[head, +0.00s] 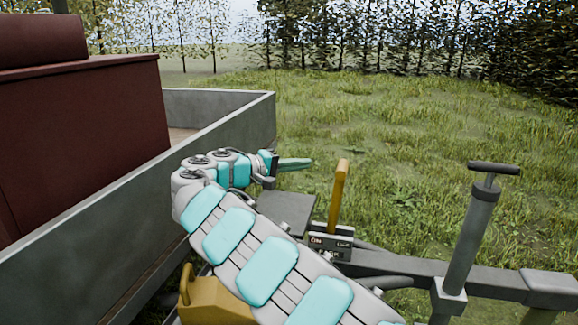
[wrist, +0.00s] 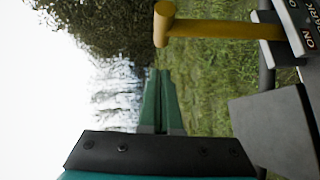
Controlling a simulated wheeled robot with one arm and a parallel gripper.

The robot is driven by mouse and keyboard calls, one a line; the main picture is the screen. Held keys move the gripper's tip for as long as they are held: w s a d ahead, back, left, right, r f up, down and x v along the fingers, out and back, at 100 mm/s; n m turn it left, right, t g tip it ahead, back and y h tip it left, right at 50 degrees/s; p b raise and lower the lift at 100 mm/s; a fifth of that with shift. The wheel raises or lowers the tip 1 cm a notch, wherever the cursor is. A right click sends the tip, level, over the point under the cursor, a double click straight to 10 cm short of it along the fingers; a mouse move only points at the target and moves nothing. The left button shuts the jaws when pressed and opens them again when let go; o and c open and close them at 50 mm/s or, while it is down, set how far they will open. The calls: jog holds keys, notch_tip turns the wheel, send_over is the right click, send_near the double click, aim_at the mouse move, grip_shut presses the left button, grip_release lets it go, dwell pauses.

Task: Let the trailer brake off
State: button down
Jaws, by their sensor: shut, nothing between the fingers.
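The trailer brake lever (head: 339,198) is a yellow bar standing nearly upright, its top leaning slightly right. It rises from a dark label plate (head: 331,246) with ON at the left; the right-hand word is too small to read surely. In the wrist view the lever (wrist: 220,29) lies across the top right, with part of the plate (wrist: 300,25) at the corner. My gripper (head: 309,163) is shut and empty, its green fingers pointing right, left of the lever's top and apparently apart from it. The fingers (wrist: 159,74) also show together in the wrist view.
The grey-walled trailer (head: 245,118) with a dark red box (head: 85,140) stands at left. A grey flat plate (head: 287,212) lies beside the lever. A jack post with a T-handle (head: 475,235) rises from the drawbar (head: 510,282) at right. Open grass lies behind.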

jog(key=d+f, duration=0.1)
jog(key=d, duration=0.5)
jog(key=shift+w+d+f, duration=0.2)
jog(key=shift+d, duration=0.2)
